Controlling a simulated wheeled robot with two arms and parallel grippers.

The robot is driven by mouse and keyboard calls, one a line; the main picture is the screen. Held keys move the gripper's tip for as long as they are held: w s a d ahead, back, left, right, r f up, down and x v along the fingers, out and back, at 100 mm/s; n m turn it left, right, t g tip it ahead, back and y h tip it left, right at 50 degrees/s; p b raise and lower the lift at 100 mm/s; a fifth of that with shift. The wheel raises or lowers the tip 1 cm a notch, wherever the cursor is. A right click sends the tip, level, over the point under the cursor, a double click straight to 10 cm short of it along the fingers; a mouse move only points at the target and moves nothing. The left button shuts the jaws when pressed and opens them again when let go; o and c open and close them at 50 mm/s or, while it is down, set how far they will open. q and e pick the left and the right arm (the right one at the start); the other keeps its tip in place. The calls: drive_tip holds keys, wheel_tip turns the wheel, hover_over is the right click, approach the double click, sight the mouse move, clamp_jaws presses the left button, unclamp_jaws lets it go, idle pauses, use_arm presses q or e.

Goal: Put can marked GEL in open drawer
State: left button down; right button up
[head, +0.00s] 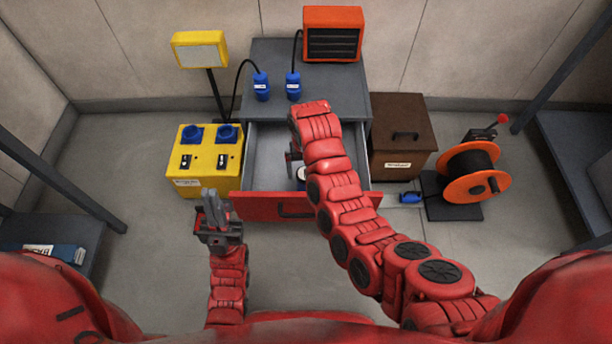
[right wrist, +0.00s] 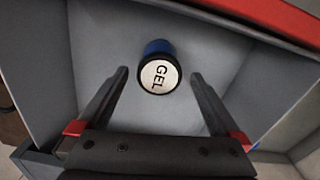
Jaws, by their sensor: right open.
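The blue can marked GEL (right wrist: 157,72) is inside the open drawer, its white lettered top facing the right wrist camera. In the head view, only a bit of the can (head: 300,173) shows beside my right arm. The drawer (head: 262,207) has a red front and grey inside, and is pulled out from the grey cabinet. My right gripper (right wrist: 159,76) is open over the drawer, its fingertips apart on either side of the can's near end, with visible gaps. My left gripper (head: 215,205) is left of the drawer front, away from the can; its jaw gap is unclear.
A yellow socket box (head: 203,165) stands left of the drawer, and a brown box (head: 400,140) stands right of it. An orange cable reel (head: 470,175) is farther right. Blue connectors (head: 293,87) and an orange heater (head: 333,35) are on the cabinet top.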

wheel_tip(320, 180, up, 4)
drive_tip(key=shift+r+p, duration=0.1)
drive_tip(key=shift+p, duration=0.4)
